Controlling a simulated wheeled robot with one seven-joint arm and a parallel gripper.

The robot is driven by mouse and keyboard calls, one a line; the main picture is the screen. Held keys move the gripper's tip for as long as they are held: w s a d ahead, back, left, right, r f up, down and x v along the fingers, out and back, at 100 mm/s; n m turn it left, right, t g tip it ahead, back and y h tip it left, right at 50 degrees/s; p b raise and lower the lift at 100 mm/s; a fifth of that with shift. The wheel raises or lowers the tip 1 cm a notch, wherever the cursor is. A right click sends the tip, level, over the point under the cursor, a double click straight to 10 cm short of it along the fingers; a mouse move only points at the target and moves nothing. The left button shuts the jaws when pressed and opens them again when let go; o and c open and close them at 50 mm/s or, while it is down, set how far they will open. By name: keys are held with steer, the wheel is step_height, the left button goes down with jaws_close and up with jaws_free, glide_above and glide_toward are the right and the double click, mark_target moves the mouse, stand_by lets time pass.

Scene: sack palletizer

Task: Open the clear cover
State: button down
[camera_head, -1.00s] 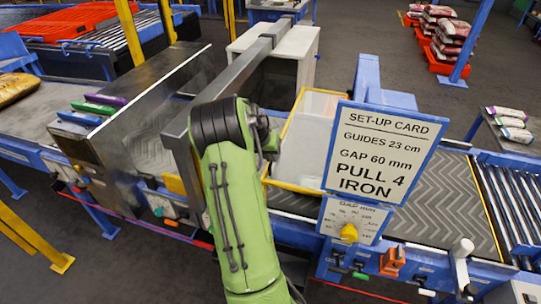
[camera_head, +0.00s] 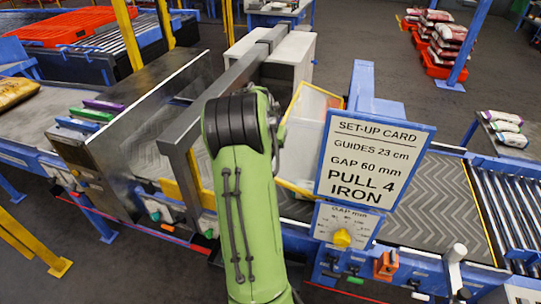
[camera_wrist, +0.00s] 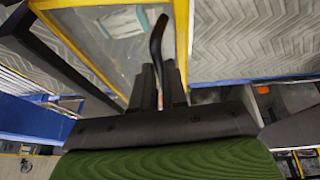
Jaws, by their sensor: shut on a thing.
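The clear cover (camera_head: 312,108) is a see-through panel in a yellow frame, standing over the belt behind the set-up card. My gripper (camera_wrist: 160,76) is shut on a dark curved handle (camera_wrist: 157,40) at the cover's edge. How the handle joins the frame cannot be made out. The fingers are hidden behind my arm in the head view.
A set-up card (camera_head: 372,160) stands close right of my arm, above a dial panel (camera_head: 345,226) with a yellow knob. A grey metal beam (camera_head: 182,140) is close on the left. A patterned belt (camera_head: 440,210) runs right to rollers (camera_head: 512,195).

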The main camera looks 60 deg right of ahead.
steer(key=s+d+r+p, duration=0.1)
steer(key=s+r, duration=0.3)
steer(key=s, duration=0.4)
steer(key=s+d+r+p, duration=0.1)
steer(key=s+r+p, duration=0.1)
steer(key=s+r, duration=0.3)
steer(key=shift+s+r, duration=0.25)
steer(key=shift+s, duration=2.05)
steer(key=shift+d, duration=0.1)
steer(key=c, duration=1.3)
jaws_free()
steer(key=shift+c, duration=0.2)
steer(key=shift+o, duration=0.9)
steer(key=shift+w+d, duration=0.15)
steer(key=shift+d, duration=0.1)
step_height(320, 180, up, 10)
steer(key=p, duration=0.2)
